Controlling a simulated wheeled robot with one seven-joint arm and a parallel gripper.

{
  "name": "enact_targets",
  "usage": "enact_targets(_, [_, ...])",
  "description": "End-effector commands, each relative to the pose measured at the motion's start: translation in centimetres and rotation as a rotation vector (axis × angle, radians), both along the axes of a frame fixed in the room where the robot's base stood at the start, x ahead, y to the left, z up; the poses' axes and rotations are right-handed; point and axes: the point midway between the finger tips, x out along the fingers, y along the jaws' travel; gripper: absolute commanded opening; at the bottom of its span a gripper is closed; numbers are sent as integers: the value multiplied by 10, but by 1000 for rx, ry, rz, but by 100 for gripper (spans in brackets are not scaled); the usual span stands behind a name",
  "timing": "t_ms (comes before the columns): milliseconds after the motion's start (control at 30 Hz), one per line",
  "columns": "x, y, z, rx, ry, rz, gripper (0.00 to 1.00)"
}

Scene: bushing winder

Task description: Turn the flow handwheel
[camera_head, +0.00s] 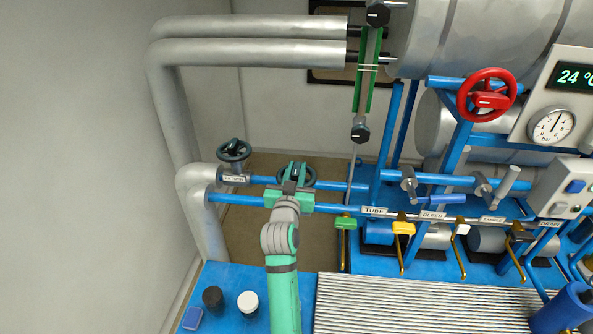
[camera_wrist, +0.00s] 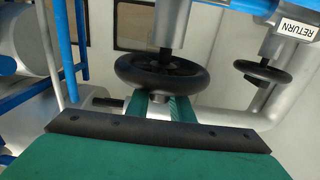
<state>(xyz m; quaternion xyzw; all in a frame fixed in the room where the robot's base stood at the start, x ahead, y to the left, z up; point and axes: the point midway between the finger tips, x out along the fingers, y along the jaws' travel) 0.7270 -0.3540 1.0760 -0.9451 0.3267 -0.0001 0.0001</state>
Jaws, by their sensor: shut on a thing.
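A dark handwheel (camera_head: 312,180) sits on the lower blue pipes, partly hidden behind my gripper (camera_head: 292,172). No label shows on it, so I cannot read whether it is the flow handwheel. In the wrist view the same black wheel (camera_wrist: 132,72) lies just beyond my green fingers (camera_wrist: 165,108). The fingers are shut on the near part of its rim, around the hub side. A second dark handwheel (camera_head: 234,150) stands to the left with a RETURN label; it also shows at the right of the wrist view (camera_wrist: 262,73).
A red handwheel (camera_head: 487,95) and a pressure gauge (camera_head: 552,126) are at the upper right. Small valves with green (camera_head: 346,223) and yellow (camera_head: 403,228) handles line the pipe right of my arm. A black jar (camera_head: 212,297) and a white-topped jar (camera_head: 248,302) stand on the blue bench.

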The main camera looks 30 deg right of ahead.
Motion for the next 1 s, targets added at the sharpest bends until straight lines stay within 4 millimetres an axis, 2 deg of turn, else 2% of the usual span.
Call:
enact_targets(467, [2,3,0,0,1,-237,0])
enact_targets(1000, [2,0,2,0,-1,-698,0])
